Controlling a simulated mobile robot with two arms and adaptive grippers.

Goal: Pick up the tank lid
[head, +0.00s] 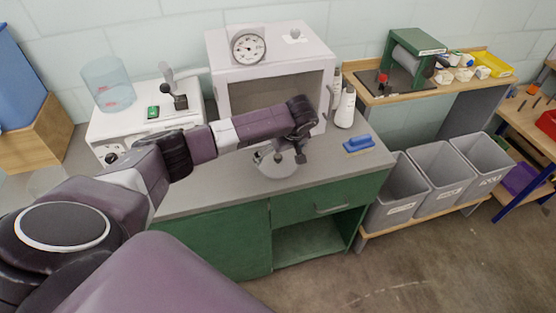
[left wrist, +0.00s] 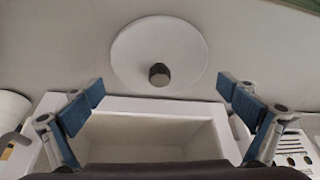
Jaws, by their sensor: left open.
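The tank lid (left wrist: 150,45) is a round white disc with a dark knob (left wrist: 159,74) at its middle. It lies flat on the grey counter, and in the head view the lid (head: 276,169) is partly covered by my left gripper (head: 289,158). In the left wrist view, the two blue-padded fingers of my left gripper (left wrist: 160,95) are spread wide, with nothing between them. The knob shows beyond the fingertips, near the middle between them. I cannot tell the height of the fingers over the lid. My right gripper is not in view.
A white open-fronted cabinet (head: 316,62) with a dial stands behind the lid. A white bottle (head: 346,107) and a blue brush (head: 358,145) are to the right. A clear cylinder (head: 108,88) stands on a white machine (head: 128,128) at left. Grey bins (head: 440,180) stand right of the counter.

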